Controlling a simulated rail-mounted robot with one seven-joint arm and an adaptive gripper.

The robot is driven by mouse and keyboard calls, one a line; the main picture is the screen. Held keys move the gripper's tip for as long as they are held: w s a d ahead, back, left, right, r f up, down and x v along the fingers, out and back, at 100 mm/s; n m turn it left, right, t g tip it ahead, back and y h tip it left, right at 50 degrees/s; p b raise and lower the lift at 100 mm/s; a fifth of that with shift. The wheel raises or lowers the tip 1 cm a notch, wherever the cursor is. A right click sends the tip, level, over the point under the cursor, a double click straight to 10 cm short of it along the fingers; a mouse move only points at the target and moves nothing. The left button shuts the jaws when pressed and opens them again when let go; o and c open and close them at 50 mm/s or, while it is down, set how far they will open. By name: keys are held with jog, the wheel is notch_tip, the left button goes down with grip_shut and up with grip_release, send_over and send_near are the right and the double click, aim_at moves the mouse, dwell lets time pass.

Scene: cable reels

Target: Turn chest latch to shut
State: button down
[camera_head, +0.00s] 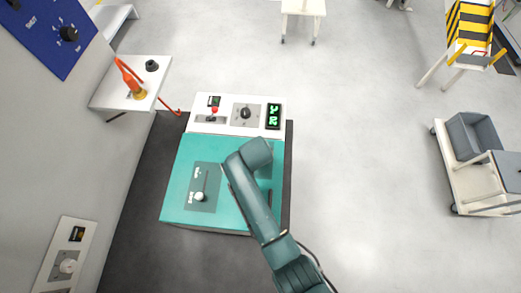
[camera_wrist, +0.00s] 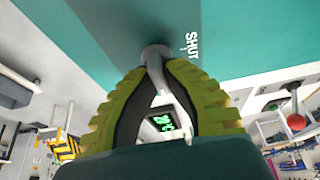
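A teal chest (camera_head: 178,210) stands left of centre in the head view, and my arm covers its right part. In the wrist view, a grey latch handle (camera_wrist: 155,52) with a rounded end sits on a darker teal plate, beside a white SHUT label (camera_wrist: 192,44). The two yellow-green fingers of my gripper (camera_wrist: 156,72) close in on either side of this handle and appear to touch it. In the head view, my gripper and this handle are hidden behind my arm. A second plate with a white-knobbed lever (camera_head: 199,196) shows left of my arm.
Behind the teal lid is a white panel with a red-knobbed lever (camera_head: 214,111), a black dial (camera_head: 246,113) and a green-lit display (camera_head: 273,116). A wall shelf (camera_head: 110,88) holds an orange item at left. A grey-bin cart (camera_head: 462,190) stands right. The floor between is clear.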

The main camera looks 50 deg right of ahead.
jog(key=shift+n, duration=0.3)
jog(key=n+t+y+p, duration=0.1)
jog(key=n+p, duration=0.1)
jog(key=n, duration=0.1)
jog(key=shift+s+n, duration=0.1)
jog(key=shift+n, duration=0.2)
jog(key=n+y, duration=0.2)
jog(key=n, duration=0.2)
jog(key=shift+f+t+p, duration=0.1)
jog(key=shift+t+p, duration=0.3)
jog(key=n+y+b, duration=0.1)
jog(key=n, duration=0.2)
jog(key=n+y+b, duration=0.1)
jog(key=n, duration=0.1)
jog(key=shift+f+n, duration=0.15)
jog(key=shift+n, duration=0.25)
jog(key=shift+n+g+y+b, duration=0.4)
jog(key=shift+n+y+b, duration=0.2)
jog(key=shift+n+b, duration=1.1)
jog(key=shift+n, duration=0.4)
jog(key=c, duration=1.1)
grip_release()
jog(key=shift+r, duration=0.2)
